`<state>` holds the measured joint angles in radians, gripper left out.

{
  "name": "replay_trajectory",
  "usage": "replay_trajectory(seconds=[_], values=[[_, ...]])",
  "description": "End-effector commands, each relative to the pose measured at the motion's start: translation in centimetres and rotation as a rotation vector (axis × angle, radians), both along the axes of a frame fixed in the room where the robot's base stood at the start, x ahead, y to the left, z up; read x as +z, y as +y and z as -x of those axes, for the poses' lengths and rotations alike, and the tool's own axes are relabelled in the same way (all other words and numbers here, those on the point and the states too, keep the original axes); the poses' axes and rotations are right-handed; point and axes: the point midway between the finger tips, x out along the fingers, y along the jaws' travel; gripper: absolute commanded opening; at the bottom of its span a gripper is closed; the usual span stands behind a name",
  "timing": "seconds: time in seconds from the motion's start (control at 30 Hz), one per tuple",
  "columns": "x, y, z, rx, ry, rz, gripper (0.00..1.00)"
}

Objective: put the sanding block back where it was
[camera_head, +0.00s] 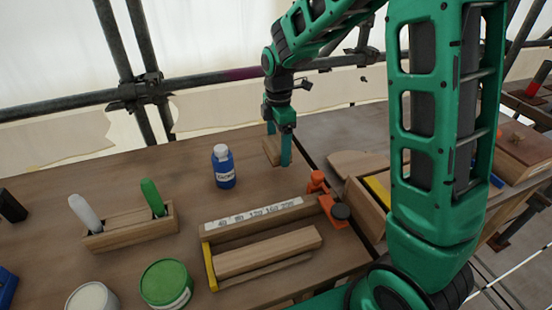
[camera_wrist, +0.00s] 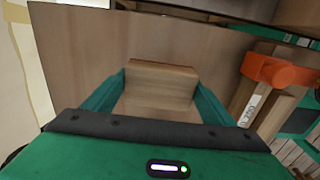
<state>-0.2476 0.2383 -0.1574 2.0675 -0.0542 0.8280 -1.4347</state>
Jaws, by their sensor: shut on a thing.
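My gripper (camera_head: 278,150) is over the far right part of the wooden table. It is shut on a plain wooden block, which I take to be the sanding block (camera_head: 269,151). In the wrist view the block (camera_wrist: 160,84) sits between my two green fingers (camera_wrist: 160,95). I cannot tell whether the block's underside touches the table. A wooden rack (camera_head: 255,222) with a numbered label strip stands at the table's front right, with wooden pieces lying in it and an orange clamp at its right end.
A blue bottle (camera_head: 223,167) stands left of my gripper. A wooden holder (camera_head: 131,226) with a white and a green tool is further left. A green tin (camera_head: 166,284) and a white tin (camera_head: 93,297) stand in front. The table between bottle and far edge is clear.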

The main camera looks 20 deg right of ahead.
Motion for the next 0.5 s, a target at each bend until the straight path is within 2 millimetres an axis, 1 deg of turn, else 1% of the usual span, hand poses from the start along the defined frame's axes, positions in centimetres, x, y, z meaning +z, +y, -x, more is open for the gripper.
replay_trajectory(seconds=[0.03,0.23,0.4,0.5], values=[[-0.5,0.1,0.0,0.001,0.001,0.000,0.50],[-1.8,0.2,0.0,0.003,0.000,0.000,0.50],[-4.0,0.3,0.0,0.004,0.002,0.000,0.50],[-4.7,0.3,0.0,0.004,-0.001,0.000,0.50]])
